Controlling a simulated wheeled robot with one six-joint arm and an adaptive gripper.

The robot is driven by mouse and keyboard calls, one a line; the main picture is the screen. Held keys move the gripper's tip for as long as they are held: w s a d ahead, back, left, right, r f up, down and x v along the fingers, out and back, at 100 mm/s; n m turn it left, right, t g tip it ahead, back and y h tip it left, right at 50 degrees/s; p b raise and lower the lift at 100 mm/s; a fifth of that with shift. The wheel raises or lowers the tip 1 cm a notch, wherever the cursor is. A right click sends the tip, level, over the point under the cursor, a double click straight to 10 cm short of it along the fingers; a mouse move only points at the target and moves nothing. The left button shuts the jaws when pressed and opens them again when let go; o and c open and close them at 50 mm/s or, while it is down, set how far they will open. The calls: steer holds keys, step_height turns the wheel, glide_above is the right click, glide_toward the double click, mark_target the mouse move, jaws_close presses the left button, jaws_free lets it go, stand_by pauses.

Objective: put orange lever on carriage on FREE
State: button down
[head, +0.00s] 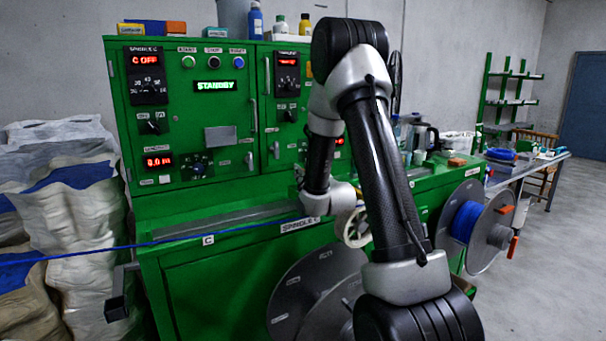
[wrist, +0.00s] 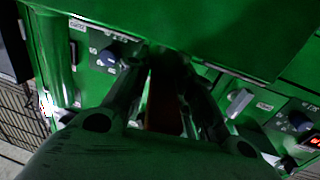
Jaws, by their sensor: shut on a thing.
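My gripper (wrist: 168,62) shows in the wrist view with its two fingers close together against a green machine face. Between the fingers is a dark red-brown part (wrist: 164,112), in shadow, which looks like the orange lever. The fingers are shut on it. Its label and its exact setting cannot be read. In the head view my own arm hides the gripper, the lever and most of the carriage.
The green machine (head: 220,278) carries panels with knobs and displays. A blue cable (head: 120,247) runs across its front at the left. A blue-wound reel (head: 465,222) with orange parts is at the right. In the wrist view, a blue knob (wrist: 108,57) and a grey lever (wrist: 240,101) flank the fingers.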

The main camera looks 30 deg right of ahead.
steer(key=shift+d+n+y, duration=0.1)
steer(key=shift+n+y, duration=1)
steer(key=shift+y, duration=0.6)
steer(key=c, duration=1.4)
jaws_free()
steer(key=shift+o, duration=0.2)
step_height(320, 180, up, 10)
